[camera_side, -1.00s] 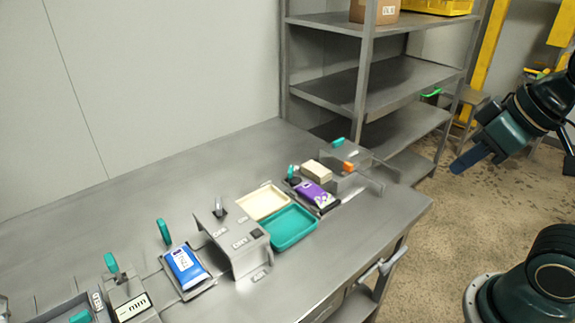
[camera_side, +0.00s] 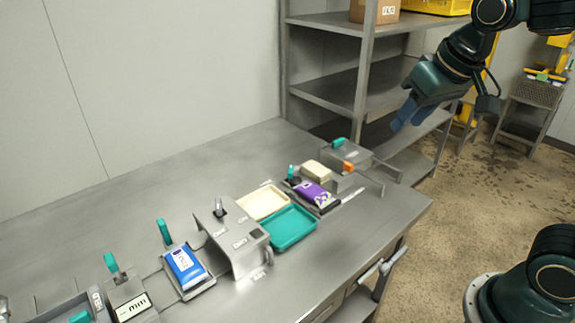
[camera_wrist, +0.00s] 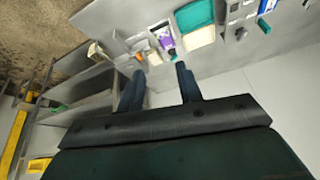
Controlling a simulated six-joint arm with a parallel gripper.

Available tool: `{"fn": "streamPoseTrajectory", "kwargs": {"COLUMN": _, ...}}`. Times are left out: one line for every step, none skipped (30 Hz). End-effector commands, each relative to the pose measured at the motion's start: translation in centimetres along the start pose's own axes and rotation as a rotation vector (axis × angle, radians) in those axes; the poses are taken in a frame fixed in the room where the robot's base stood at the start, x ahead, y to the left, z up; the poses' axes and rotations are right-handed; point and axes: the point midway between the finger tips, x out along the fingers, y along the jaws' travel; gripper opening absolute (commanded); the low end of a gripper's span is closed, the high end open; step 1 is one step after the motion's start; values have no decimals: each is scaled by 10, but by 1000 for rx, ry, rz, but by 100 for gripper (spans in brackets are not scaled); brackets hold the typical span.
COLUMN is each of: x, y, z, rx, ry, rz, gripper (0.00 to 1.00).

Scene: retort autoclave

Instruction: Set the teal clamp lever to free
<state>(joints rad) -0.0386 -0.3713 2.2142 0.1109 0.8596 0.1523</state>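Several teal levers show in the side view, and I cannot tell for sure which is the clamp lever. A teal handle (camera_side: 80,317) lies low at the bottom left, partly cut off, beside a small label (camera_side: 97,300) hard to read. An upright teal lever (camera_side: 111,262) stands behind the "mm" block, another (camera_side: 163,231) behind the blue pouch. A small teal knob (camera_side: 291,171) is near the purple pouch, and a teal handle (camera_side: 338,142) is on the far grey box. My gripper (camera_side: 403,118) is open and empty, raised beyond the table's right end; its spread fingers show in the wrist view (camera_wrist: 159,78).
A blue pouch (camera_side: 185,266), a grey stand with a switch (camera_side: 239,247), a cream tray (camera_side: 262,203), a teal tray (camera_side: 289,228) and a purple pouch (camera_side: 316,194) line the table's front. The table's back left is clear. A metal shelf (camera_side: 350,92) stands behind.

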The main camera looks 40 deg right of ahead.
Motion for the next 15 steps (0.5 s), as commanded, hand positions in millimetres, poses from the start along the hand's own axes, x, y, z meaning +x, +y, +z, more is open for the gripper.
{"fn": "streamPoseTrajectory", "kwargs": {"x": 6, "y": -3, "z": -12, "rx": 18, "ry": -8, "rz": 8, "gripper": 35}}
{"fn": "streamPoseTrajectory", "kwargs": {"x": 9, "y": -4, "z": -18, "rx": 29, "ry": -10, "rz": 12, "gripper": 35}}
{"fn": "streamPoseTrajectory", "kwargs": {"x": 14, "y": -6, "z": -27, "rx": 45, "ry": -13, "rz": 18, "gripper": 35}}
{"fn": "streamPoseTrajectory", "kwargs": {"x": 17, "y": -7, "z": -34, "rx": 58, "ry": -14, "rz": 23, "gripper": 35}}
{"fn": "streamPoseTrajectory", "kwargs": {"x": 21, "y": -8, "z": -40, "rx": 69, "ry": -17, "rz": 28, "gripper": 35}}
{"fn": "streamPoseTrajectory", "kwargs": {"x": 26, "y": -10, "z": -48, "rx": 84, "ry": -20, "rz": 34, "gripper": 35}}
{"fn": "streamPoseTrajectory", "kwargs": {"x": 30, "y": -11, "z": -54, "rx": 97, "ry": -22, "rz": 38, "gripper": 35}}
{"fn": "streamPoseTrajectory", "kwargs": {"x": 34, "y": -12, "z": -60, "rx": 108, "ry": -24, "rz": 44, "gripper": 35}}
{"fn": "streamPoseTrajectory", "kwargs": {"x": 40, "y": -14, "z": -68, "rx": 123, "ry": -26, "rz": 50, "gripper": 35}}
{"fn": "streamPoseTrajectory", "kwargs": {"x": 45, "y": -16, "z": -74, "rx": 135, "ry": -28, "rz": 55, "gripper": 35}}
{"fn": "streamPoseTrajectory", "kwargs": {"x": 50, "y": -17, "z": -79, "rx": 145, "ry": -31, "rz": 60, "gripper": 35}}
{"fn": "streamPoseTrajectory", "kwargs": {"x": 56, "y": -19, "z": -87, "rx": 160, "ry": -32, "rz": 67, "gripper": 35}}
{"fn": "streamPoseTrajectory", "kwargs": {"x": 61, "y": -21, "z": -92, "rx": 172, "ry": -34, "rz": 73, "gripper": 35}}
{"fn": "streamPoseTrajectory", "kwargs": {"x": 66, "y": -22, "z": -98, "rx": 183, "ry": -34, "rz": 77, "gripper": 35}}
{"fn": "streamPoseTrajectory", "kwargs": {"x": 73, "y": -24, "z": -104, "rx": 197, "ry": -36, "rz": 84, "gripper": 35}}
